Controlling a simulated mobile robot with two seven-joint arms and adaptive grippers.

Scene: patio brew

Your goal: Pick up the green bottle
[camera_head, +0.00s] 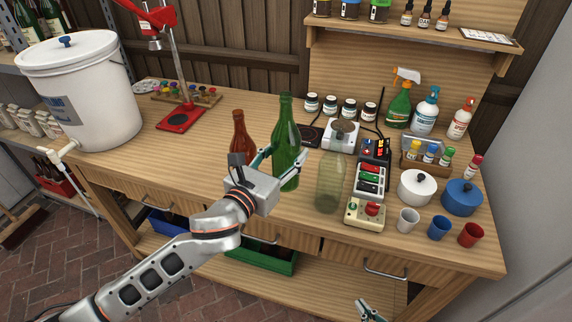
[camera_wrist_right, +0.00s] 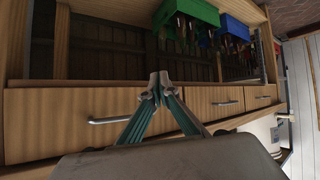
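The green bottle (camera_head: 286,108) stands upright on the wooden workbench, right of a brown bottle (camera_head: 238,128) and left of a clear greenish bottle (camera_head: 329,183). My left gripper (camera_head: 284,158) is at its lower body, with the fingers spread to either side of the glass. Whether both fingers touch it is not clear. My right gripper (camera_head: 369,312) is low in front of the bench at the picture's bottom edge. In the right wrist view, the right gripper's (camera_wrist_right: 159,88) fingertips meet and hold nothing.
A red capping stand (camera_head: 181,119) and white bucket (camera_head: 84,92) are at the left. A keypad device (camera_head: 369,180), white pot (camera_head: 416,187), blue pot (camera_head: 461,196) and small cups crowd the right. Bins, including a green one (camera_wrist_right: 188,16), sit below the drawers.

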